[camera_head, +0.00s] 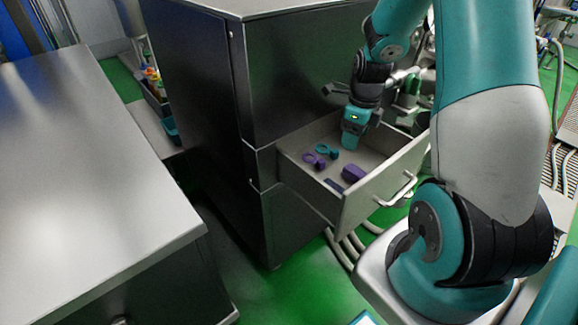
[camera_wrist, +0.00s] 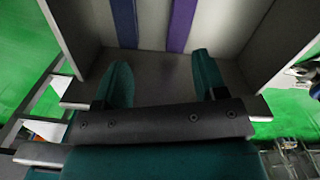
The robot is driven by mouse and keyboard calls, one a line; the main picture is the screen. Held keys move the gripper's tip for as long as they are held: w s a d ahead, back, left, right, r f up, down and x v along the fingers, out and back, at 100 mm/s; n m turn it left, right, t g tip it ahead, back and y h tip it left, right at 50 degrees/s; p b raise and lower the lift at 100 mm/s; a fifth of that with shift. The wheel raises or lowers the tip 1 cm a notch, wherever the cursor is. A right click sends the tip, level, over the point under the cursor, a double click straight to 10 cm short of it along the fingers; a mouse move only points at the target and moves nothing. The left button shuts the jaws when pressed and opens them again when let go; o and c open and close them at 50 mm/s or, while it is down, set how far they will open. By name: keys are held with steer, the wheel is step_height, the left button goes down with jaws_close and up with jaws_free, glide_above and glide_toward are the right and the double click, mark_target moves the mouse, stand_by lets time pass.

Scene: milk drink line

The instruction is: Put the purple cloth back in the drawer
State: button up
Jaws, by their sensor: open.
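The drawer (camera_head: 386,182) of the dark metal cabinet is pulled open. Inside it, near the front, lies a purple folded piece (camera_head: 353,173) that looks like the cloth. A dark blue piece (camera_head: 334,185) lies beside it. In the wrist view a purple strip (camera_wrist: 180,25) and a dark blue strip (camera_wrist: 125,22) lie side by side, beyond my fingertips. My gripper (camera_head: 350,145) reaches down over the back part of the drawer. Its two teal fingers (camera_wrist: 160,65) are apart with nothing between them. The lower part of the fingers is hard to make out in the head view.
A metal worktop (camera_head: 85,170) at left looks bare. Hoses (camera_head: 345,246) run along the green floor below the drawer.

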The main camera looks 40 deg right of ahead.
steer(key=s+a+r+n+y, duration=0.1)
steer(key=a+r+n, duration=0.5)
steer(key=a+n, duration=0.45)
steer(key=s+a+r+n+y, duration=0.1)
steer(key=a+r+n, duration=0.4)
steer(key=a+n, duration=0.5)
steer(key=s+a+r+n+y, duration=0.1)
steer(key=s+a+r+n, duration=0.2)
steer(key=s+a+n, duration=0.4)
steer(key=s+a+r+n+y, duration=0.1)
steer(key=s+a+r+n, duration=0.2)
steer(key=s+a+n, duration=0.3)
steer(key=n, duration=0.5)
steer(key=shift+s+a+r, duration=0.2)
steer(key=shift+s+a, duration=0.2)
steer(key=shift+d, duration=0.15)
